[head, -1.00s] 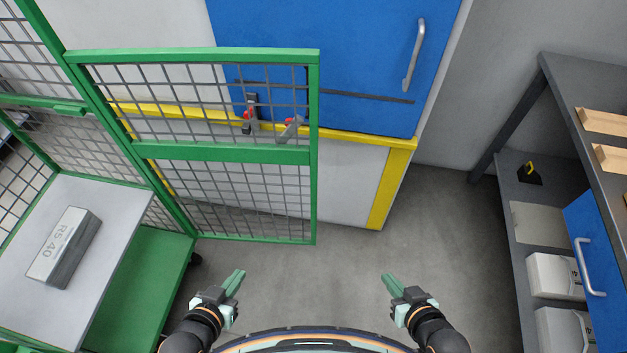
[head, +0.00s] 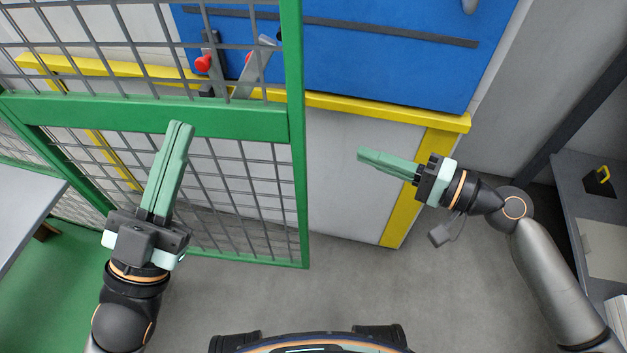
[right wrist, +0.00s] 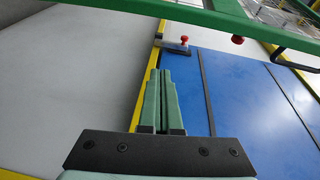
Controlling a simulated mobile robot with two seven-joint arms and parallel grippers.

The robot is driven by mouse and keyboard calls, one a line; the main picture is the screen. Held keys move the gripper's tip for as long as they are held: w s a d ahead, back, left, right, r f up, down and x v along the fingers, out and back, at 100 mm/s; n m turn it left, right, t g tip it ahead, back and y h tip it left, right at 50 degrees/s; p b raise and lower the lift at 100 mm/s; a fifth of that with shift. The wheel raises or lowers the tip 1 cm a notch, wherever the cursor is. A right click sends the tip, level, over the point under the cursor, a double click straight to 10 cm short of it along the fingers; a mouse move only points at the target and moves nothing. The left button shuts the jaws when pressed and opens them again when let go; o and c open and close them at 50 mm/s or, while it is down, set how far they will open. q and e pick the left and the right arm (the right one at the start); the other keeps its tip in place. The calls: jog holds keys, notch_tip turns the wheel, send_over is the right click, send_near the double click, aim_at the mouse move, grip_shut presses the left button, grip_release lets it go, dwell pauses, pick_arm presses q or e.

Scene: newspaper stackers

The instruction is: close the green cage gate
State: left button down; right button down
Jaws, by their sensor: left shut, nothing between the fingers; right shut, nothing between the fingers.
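The green cage gate (head: 294,190), a green frame with grey wire mesh, stands swung open in the left half of the head view, in front of the blue and white cabinet. My left gripper (head: 180,128) is shut and empty. It overlaps the gate's middle bar in the head view; I cannot tell whether it touches. My right gripper (head: 362,155) is shut and empty, to the right of the gate's free edge and apart from it. It also shows in the right wrist view (right wrist: 164,72), with green bars (right wrist: 195,14) across the top.
A blue panel (head: 390,60) with yellow trim (head: 410,195) stands behind the gate. The green cart floor (head: 50,280) and a grey shelf (head: 20,205) are at the left. A dark shelf unit (head: 570,200) is at the right. The grey floor between is clear.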

pick_arm(q)
jog(key=shift+s+d+r+m+h+b, duration=0.15)
jog(key=shift+s+m+h+b, duration=0.1)
jog(key=shift+s+m+h, duration=0.25)
jog(key=shift+s+a+r+m+h+b, duration=0.15)
jog(key=shift+s+m+h+b, duration=0.15)
jog(key=shift+s+h, duration=0.25)
pick_arm(e)
jog(key=a+y, duration=0.1)
jog(key=a, duration=0.8)
jog(key=shift+w+a+r+g, duration=0.3)
jog(key=shift+a+r, duration=0.05)
jog(key=shift+r, duration=0.05)
pick_arm(q)
jog(key=shift+w+d, duration=0.1)
jog(key=shift+r, duration=0.15)
pick_arm(e)
jog(key=shift+s, duration=0.1)
